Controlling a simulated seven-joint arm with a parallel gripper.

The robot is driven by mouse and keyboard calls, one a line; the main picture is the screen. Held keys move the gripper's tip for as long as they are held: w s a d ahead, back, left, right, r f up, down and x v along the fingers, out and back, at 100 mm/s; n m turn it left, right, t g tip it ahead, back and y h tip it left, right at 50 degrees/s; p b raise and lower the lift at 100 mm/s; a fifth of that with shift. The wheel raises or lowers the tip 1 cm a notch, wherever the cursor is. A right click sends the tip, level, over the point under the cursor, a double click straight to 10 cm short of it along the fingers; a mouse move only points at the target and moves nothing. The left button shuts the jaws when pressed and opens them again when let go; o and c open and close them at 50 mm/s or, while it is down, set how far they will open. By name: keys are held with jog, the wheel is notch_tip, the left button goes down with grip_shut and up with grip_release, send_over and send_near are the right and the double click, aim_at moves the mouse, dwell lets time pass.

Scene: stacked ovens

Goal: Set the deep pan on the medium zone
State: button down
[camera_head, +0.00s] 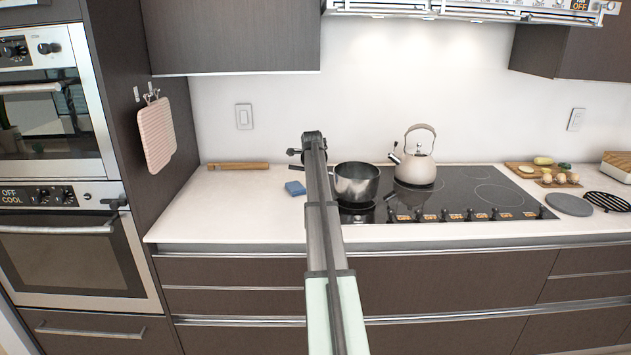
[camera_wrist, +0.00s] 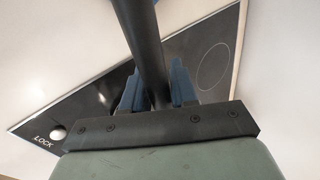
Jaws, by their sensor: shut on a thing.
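The deep pan (camera_head: 357,185), a shiny metal pot with a dark handle, is over the left part of the black cooktop (camera_head: 462,192). I cannot tell whether its base touches the glass. In the wrist view, my gripper (camera_wrist: 158,94) has its blue fingers on both sides of a black handle (camera_wrist: 138,35) and is shut on it. The pan's bowl is out of that view. Thin cooking rings show on the right of the cooktop, front (camera_head: 498,196) and back. The wrist view shows one empty ring (camera_wrist: 213,67). Which ring is the medium zone is unclear.
A beige kettle (camera_head: 416,163) stands close to the pan's right. A blue sponge (camera_head: 295,188) and a wooden rolling pin (camera_head: 238,166) lie on the left counter. Knobs line the cooktop's front. A round grey trivet (camera_head: 569,205) and a food board (camera_head: 543,174) lie right.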

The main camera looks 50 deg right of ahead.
jog(key=shift+f, duration=1.25)
jog(key=c, duration=0.9)
grip_release()
jog(key=shift+s+a, duration=0.1)
jog(key=v, duration=1.1)
jog(key=shift+s+a+r, duration=0.1)
jog(key=shift+a+r, duration=0.05)
jog(key=shift+r, duration=0.2)
